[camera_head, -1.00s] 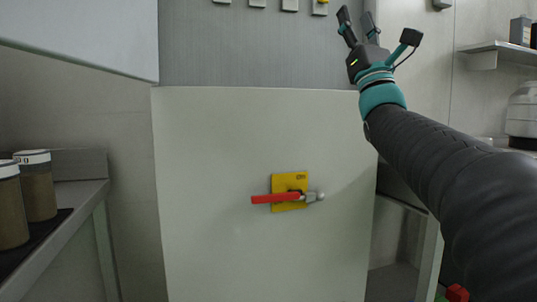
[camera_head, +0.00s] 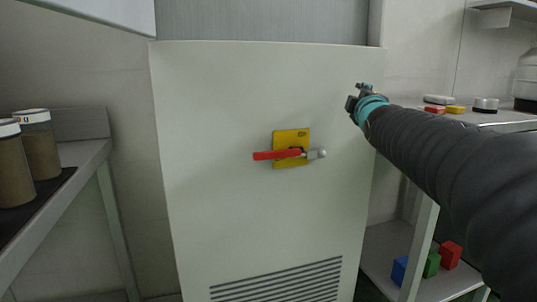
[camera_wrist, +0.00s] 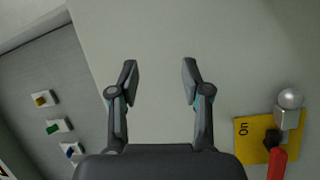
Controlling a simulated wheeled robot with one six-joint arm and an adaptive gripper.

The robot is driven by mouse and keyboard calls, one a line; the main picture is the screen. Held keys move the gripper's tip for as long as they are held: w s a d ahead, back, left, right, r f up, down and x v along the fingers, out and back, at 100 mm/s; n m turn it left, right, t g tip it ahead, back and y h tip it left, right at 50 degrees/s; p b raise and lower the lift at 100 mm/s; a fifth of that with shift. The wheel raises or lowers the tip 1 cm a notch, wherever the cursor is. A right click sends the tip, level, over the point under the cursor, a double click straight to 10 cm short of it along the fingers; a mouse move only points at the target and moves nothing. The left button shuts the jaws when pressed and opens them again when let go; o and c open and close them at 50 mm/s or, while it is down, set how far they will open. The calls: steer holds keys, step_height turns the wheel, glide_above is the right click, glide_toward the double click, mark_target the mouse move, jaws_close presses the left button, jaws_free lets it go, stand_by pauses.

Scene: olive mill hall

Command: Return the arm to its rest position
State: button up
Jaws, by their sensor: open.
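My gripper (camera_wrist: 160,82) is open and empty in the wrist view, its two fingers apart in front of a pale cabinet panel (camera_wrist: 155,30). In the head view my arm comes in from the right, and the wrist end sits in front of the upper right part of the cabinet (camera_head: 225,110); the fingers are mostly hidden there. A red-handled lever (camera_head: 277,155) on a yellow plate (camera_head: 292,135) marked "On" lies horizontal, apart from my gripper. The lever (camera_wrist: 278,160) and plate (camera_wrist: 250,145) also show right of my fingers in the wrist view.
A shelf (camera_head: 60,215) with two brown jars (camera_head: 40,150) stands at left. A right-hand bench (camera_head: 510,120) carries small items, with blue (camera_head: 399,270), green (camera_head: 432,264) and red (camera_head: 451,254) blocks below. Several coloured buttons (camera_wrist: 55,127) show on a grey panel at the wrist view's left.

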steer(key=s+a+f+m+g+p, duration=0.1)
steer(key=s+f+m+g+p, duration=0.1)
steer(key=s+f+m+g, duration=0.5)
steer(key=s+a+f+m+g+p, duration=0.15)
steer(key=s+f+m, duration=0.25)
steer(key=s+f, duration=0.65)
steer(key=s+a+f+m+g+p, duration=0.1)
steer(key=s+f+g+p, duration=0.1)
steer(key=s, duration=0.8)
steer(key=s+a+f+m+g+y+p, duration=0.1)
steer(key=s+a+f+m+g+p, duration=0.1)
steer(key=s, duration=0.7)
steer(key=shift+s+a+f+g+y+p, duration=0.15)
steer(key=shift+s+f+g+y+p, duration=0.25)
steer(key=shift+f+p, duration=1.05)
